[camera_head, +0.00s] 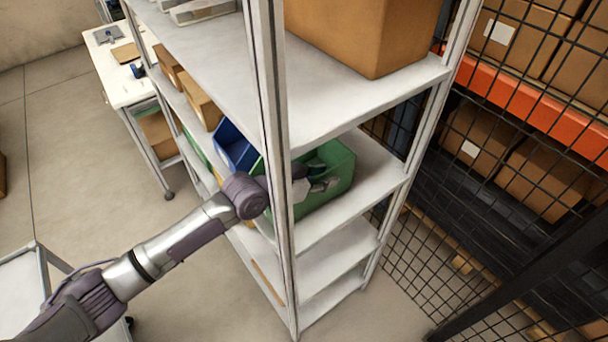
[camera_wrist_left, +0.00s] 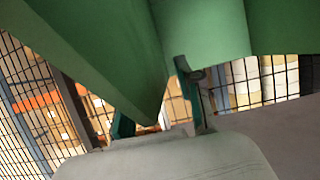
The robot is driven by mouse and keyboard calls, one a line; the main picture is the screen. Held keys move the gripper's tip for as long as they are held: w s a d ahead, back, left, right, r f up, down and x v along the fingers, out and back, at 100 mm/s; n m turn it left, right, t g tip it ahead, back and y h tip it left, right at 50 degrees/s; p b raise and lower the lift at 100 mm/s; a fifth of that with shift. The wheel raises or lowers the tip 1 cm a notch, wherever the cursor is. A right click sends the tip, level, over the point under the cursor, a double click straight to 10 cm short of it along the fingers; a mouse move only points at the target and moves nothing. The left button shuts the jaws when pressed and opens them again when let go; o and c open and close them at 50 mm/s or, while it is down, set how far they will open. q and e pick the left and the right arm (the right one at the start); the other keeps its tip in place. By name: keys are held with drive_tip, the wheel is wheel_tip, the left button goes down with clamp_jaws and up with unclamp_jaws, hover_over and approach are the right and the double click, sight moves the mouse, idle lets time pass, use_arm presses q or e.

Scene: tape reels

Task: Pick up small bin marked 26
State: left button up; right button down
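A green bin (camera_head: 335,170) sits on the middle shelf, partly behind the front post of the rack. A blue bin (camera_head: 236,146) stands to its left. No number 26 can be read on either bin. My left arm reaches past the post, and my left gripper (camera_head: 322,185) is at the green bin. In the left wrist view the green bin (camera_wrist_left: 205,30) fills the top, very close. My right gripper is not in view.
The white rack post (camera_head: 270,120) stands right beside my left arm. A large cardboard box (camera_head: 370,35) sits on the shelf above. Smaller boxes (camera_head: 200,100) are further left. A wire mesh fence (camera_head: 440,250) runs behind the rack. The lower shelf (camera_head: 340,250) looks mostly bare.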

use_arm(q)
drive_tip(key=shift+a, duration=0.1)
clamp_jaws()
drive_tip(key=shift+r, duration=0.15)
idle(0.4)
